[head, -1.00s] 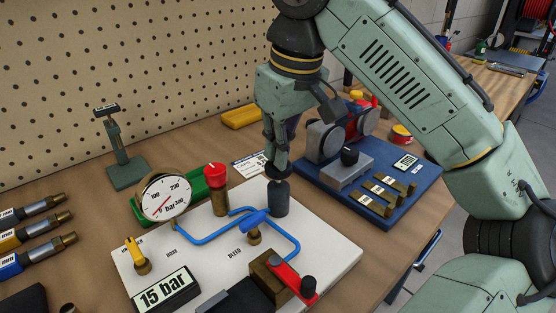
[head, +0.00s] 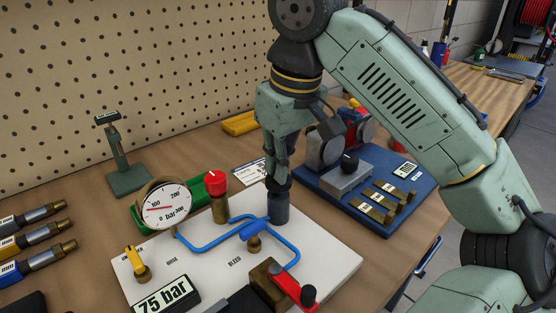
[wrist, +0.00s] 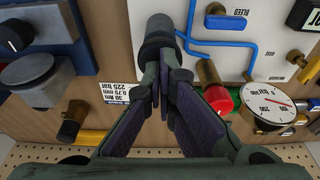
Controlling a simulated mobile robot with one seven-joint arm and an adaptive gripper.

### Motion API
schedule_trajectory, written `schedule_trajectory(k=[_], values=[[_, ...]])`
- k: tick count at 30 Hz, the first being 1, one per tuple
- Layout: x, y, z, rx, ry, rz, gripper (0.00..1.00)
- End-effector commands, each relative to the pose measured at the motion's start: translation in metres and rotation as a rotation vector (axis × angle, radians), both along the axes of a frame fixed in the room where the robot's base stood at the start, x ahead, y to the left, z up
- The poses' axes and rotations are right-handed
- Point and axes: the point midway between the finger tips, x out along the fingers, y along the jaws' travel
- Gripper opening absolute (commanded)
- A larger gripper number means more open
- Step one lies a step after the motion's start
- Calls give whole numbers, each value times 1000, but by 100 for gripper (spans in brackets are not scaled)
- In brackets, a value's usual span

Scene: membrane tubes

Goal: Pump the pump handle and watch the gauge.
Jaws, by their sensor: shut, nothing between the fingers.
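The pump (head: 279,207) is a dark grey upright cylinder on the white panel, with a black handle knob (head: 278,187) on top. My gripper (head: 276,176) points down with its fingers shut, its tips on or just above the knob, with nothing between them. In the wrist view the pump (wrist: 160,25) lies just beyond the fingertips (wrist: 167,55). The round white gauge (head: 166,206) has a red needle pointing left, a little below 100. It also shows in the wrist view (wrist: 268,106). The digital readout (head: 164,298) shows 75 bar.
The white panel (head: 335,253) carries blue piping, a red-capped valve (head: 217,183), a blue bleed lever (head: 256,229), a yellow lever (head: 136,262) and a red lever (head: 290,285). A blue board (head: 395,175) with fittings stands to the right. Hose ends (head: 35,238) lie left.

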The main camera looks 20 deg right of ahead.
Motion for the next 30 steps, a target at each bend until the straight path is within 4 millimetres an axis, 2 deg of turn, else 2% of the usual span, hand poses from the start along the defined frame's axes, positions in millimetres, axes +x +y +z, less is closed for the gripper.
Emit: schedule_trajectory(k=[1,19,30], values=[[0,0,9,-1,2,0,0],[0,0,56,0,1,0,0],[0,0,58,0,0,0,0]])
